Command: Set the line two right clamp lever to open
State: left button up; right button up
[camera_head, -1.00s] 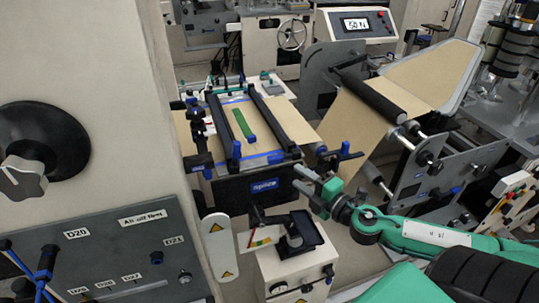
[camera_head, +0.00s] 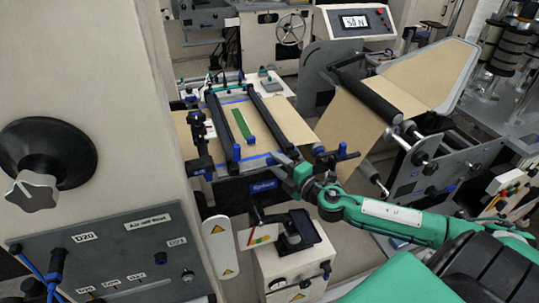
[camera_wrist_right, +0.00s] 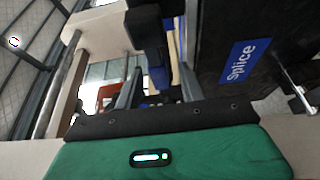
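The splice table (camera_head: 262,186) has a front panel marked Splice and two long dark clamp bars with blue ends. The right clamp bar (camera_head: 272,124) runs down to the table's front right corner. A black lever-like part with a blue tip (camera_head: 342,150) sticks out right of that corner; I cannot tell which part is the named lever or its setting. My right gripper (camera_head: 285,160) is at the front right corner, beside the bar's end. In the right wrist view its two grey fingers (camera_wrist_right: 160,80) stand apart, with a dark and blue part (camera_wrist_right: 152,38) beyond them. My left gripper is not in view.
A pedestal with a black tray (camera_head: 305,240) stands below the splice table. A grey control panel (camera_head: 110,255) with knobs is at lower left. The kraft web (camera_head: 350,125) runs over rollers at right. A display console (camera_head: 355,22) stands behind.

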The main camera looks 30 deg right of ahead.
jog(key=shift+w+a+p, duration=0.2)
jog(key=shift+w+p, duration=0.15)
jog(key=shift+w, duration=0.6)
jog(key=shift+w+a+p, duration=0.15)
jog(key=shift+w+p, duration=0.15)
jog(key=shift+w, duration=0.65)
grip_shut()
